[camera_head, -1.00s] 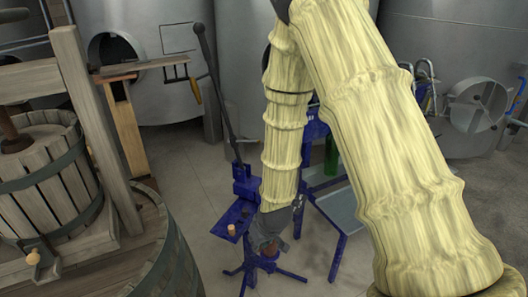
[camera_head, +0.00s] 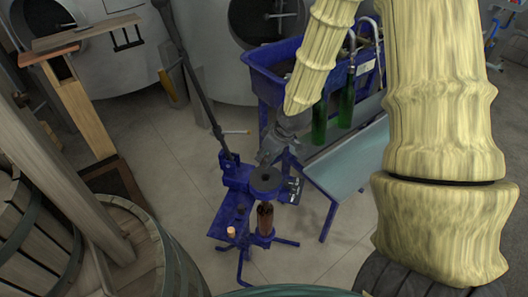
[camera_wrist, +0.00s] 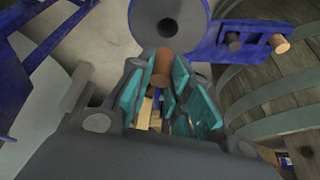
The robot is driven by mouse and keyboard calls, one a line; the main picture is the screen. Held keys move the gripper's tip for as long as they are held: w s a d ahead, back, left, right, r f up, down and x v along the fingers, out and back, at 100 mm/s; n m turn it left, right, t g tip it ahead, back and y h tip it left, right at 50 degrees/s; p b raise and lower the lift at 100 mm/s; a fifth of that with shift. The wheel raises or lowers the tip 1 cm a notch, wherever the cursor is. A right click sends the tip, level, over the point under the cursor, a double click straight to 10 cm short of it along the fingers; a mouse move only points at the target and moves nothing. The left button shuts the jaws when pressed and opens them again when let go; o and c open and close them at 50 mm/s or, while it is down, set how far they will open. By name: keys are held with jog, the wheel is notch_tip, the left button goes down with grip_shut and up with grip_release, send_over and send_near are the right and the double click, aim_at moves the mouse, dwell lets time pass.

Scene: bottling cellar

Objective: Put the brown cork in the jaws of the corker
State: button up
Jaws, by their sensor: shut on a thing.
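My gripper (camera_wrist: 160,92) is shut on the brown cork (camera_wrist: 162,66), whose end shows between the teal finger pads in the wrist view. The blue corker (camera_head: 240,175) stands on the floor in the head view, its long dark lever raised. Its round grey jaw head (camera_head: 265,178) has a dark hole in the middle, and it also shows just beyond the cork in the wrist view (camera_wrist: 186,24). The cork looks beside the head, not in the hole. In the head view my gripper (camera_head: 266,156) is just behind the head, and the cork there cannot be made out.
A brown bottle (camera_head: 265,218) stands in the corker below the head. The corker's side shelf (camera_head: 222,222) carries a light cork (camera_head: 231,232) and a dark piece (camera_head: 240,208). Green bottles (camera_head: 346,106) stand by a blue filler. A barrel (camera_head: 140,240) stands left.

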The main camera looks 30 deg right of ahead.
jog(key=shift+f+b, duration=2.2)
jog(key=shift+f, duration=0.35)
jog(key=shift+s+p, duration=0.1)
jog(key=shift+p, duration=0.2)
jog(key=shift+f+b, duration=0.55)
jog(key=shift+f, duration=0.5)
jog(key=o, duration=0.7)
jog(key=v, duration=1.2)
dwell(0.7)
